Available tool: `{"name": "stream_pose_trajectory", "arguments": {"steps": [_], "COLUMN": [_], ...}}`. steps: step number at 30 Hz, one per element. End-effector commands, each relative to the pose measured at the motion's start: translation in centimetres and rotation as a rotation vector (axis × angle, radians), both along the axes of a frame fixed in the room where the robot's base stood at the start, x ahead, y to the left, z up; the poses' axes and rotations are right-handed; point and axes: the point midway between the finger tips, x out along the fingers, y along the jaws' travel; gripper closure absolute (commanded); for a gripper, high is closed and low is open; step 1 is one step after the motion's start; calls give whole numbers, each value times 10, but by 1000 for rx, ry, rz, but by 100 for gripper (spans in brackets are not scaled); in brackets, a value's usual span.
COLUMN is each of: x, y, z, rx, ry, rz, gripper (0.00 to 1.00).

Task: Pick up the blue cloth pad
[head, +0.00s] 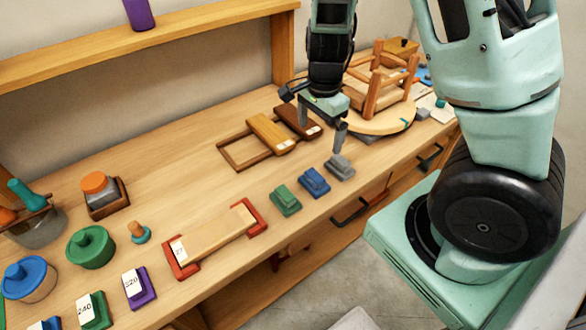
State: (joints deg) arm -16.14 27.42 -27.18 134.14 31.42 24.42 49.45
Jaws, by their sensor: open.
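The blue cloth pad (314,182) lies on the wooden bench near its front edge, in the head view. It sits between a green pad (286,200) on its left and a grey pad (340,167) on its right. My gripper (322,134) points down over the bench with its fingers apart and nothing seen between them. It appears farther back than the blue pad, and its right finger shows just behind the grey pad. The height of the fingertips above the bench is hard to tell.
A wooden frame with yellow and brown blocks (270,132) lies left of my gripper. A small upturned stool (372,95) stands on a round board (385,122) at right.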

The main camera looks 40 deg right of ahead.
Motion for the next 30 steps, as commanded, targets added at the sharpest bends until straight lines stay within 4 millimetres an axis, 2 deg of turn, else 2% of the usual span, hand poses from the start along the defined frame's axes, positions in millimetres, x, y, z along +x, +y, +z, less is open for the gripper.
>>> {"name": "stream_pose_trajectory", "arguments": {"steps": [5,12,18,26,30], "x": [-1,-1,0,-1,-2], "y": [-6,-5,-5,-3,0], "z": [-24,-75,-109,-126,-143], "rx": [-7,-5,-5,-5,-4], "ry": [4,5,3,2,3], "rz": [-29,-28,-24,-22,-23], "gripper": [0,0,0,0,0]}}
